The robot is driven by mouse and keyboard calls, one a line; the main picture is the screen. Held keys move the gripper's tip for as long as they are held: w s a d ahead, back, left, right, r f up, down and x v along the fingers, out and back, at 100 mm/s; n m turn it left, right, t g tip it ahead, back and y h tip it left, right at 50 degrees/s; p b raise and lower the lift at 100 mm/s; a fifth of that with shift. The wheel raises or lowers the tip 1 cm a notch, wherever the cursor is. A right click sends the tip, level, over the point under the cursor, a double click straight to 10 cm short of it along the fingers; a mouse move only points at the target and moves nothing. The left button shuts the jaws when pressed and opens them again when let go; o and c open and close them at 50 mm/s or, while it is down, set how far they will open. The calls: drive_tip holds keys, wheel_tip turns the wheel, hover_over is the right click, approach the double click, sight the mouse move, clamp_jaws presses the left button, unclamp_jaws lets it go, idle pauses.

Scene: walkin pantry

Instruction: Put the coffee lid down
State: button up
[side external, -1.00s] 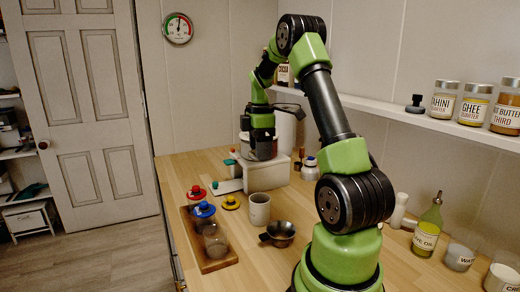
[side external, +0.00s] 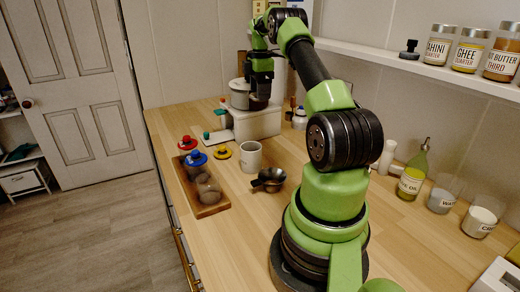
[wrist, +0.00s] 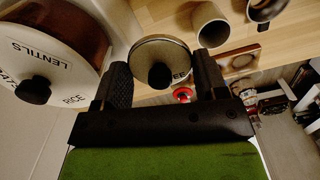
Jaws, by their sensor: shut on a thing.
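My gripper (wrist: 162,92) is shut on the coffee lid (wrist: 178,50), a round pale disc with a black knob and the letters "EE" showing. The lid sits between the two spread fingers in the wrist view. In the side view my gripper (side external: 259,92) is near the wall, above the white block, just right of the grey pot (side external: 238,95). A dark part of what it holds shows below the fingers, and the rest is hidden. I cannot tell whether the lid touches anything below.
A white lid marked LENTILS and RICE (wrist: 45,62) is close on the left in the wrist view. On the counter are a mug (side external: 250,157), a small metal pan (side external: 268,180), a yellow lid (side external: 222,152) and a wooden tray (side external: 215,209) with jars.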

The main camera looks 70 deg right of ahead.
wheel_tip(320, 180, down, 18)
drive_tip(key=shift+r, duration=0.15)
idle(0.4)
drive_tip(key=o, duration=0.6)
drive_tip(key=shift+o, duration=0.2)
